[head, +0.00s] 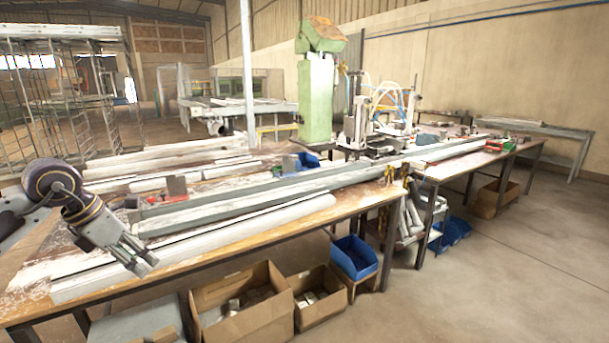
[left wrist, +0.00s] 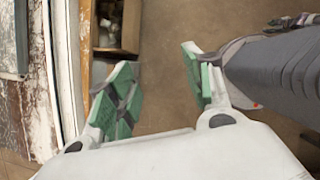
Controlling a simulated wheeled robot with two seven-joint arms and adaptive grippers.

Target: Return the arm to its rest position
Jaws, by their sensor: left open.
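My left arm comes in from the left in the head view. Its gripper (head: 140,259) hangs near the front edge of the long workbench (head: 330,217), beside white profiles that lie on it. In the left wrist view the gripper (left wrist: 160,85) has its two green-padded fingers spread apart, with only floor seen between them. It holds nothing. My right gripper does not show in either view.
Long white profiles (head: 230,232) lie along the bench. A green machine (head: 316,95) stands behind it. Cardboard boxes (head: 245,318) and a blue bin (head: 353,258) stand below the front edge. Open floor (head: 480,280) lies to the right.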

